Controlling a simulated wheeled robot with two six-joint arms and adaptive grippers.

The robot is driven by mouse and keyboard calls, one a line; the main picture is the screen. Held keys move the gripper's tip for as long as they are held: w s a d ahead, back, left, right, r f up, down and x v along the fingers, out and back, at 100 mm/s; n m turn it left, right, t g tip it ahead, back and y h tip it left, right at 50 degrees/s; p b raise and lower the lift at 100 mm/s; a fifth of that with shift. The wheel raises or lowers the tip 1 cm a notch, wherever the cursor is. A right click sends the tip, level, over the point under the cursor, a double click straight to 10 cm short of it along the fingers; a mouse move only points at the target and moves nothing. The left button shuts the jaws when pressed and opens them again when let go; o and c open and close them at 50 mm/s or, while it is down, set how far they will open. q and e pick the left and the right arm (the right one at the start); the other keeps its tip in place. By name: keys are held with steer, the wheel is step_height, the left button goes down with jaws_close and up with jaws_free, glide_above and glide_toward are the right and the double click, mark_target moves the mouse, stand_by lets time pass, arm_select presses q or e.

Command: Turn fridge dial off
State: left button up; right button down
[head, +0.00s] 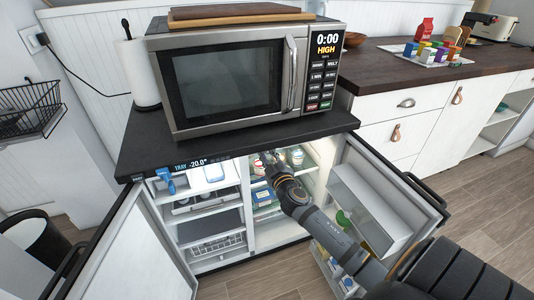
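The fridge (240,136) is a low cabinet under a dark top, with both doors swung open. A small display (190,164) on its upper front edge reads "TRAY -20.0". My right arm comes in from the lower right, and my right gripper (268,163) is at the top of the right compartment, just under the top. Its fingers are small and dark here, so I cannot tell whether they are open or touching anything. A small round white and red thing (257,164) is beside the fingers; I cannot tell whether it is the dial. My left gripper is not in view.
A microwave (230,80) stands on the fridge top. The left door (135,250) and right door (385,190) flank the opening. Shelves hold food items and a blue object (166,181). A counter (420,68) with a tray of small boxes stands right.

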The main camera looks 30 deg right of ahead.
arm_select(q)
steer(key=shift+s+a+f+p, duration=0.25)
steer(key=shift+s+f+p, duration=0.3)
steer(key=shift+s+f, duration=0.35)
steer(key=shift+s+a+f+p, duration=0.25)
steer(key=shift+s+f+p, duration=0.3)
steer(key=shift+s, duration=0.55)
arm_select(e)
steer(key=shift+n, duration=4.5)
steer(key=c, duration=1.4)
jaws_free()
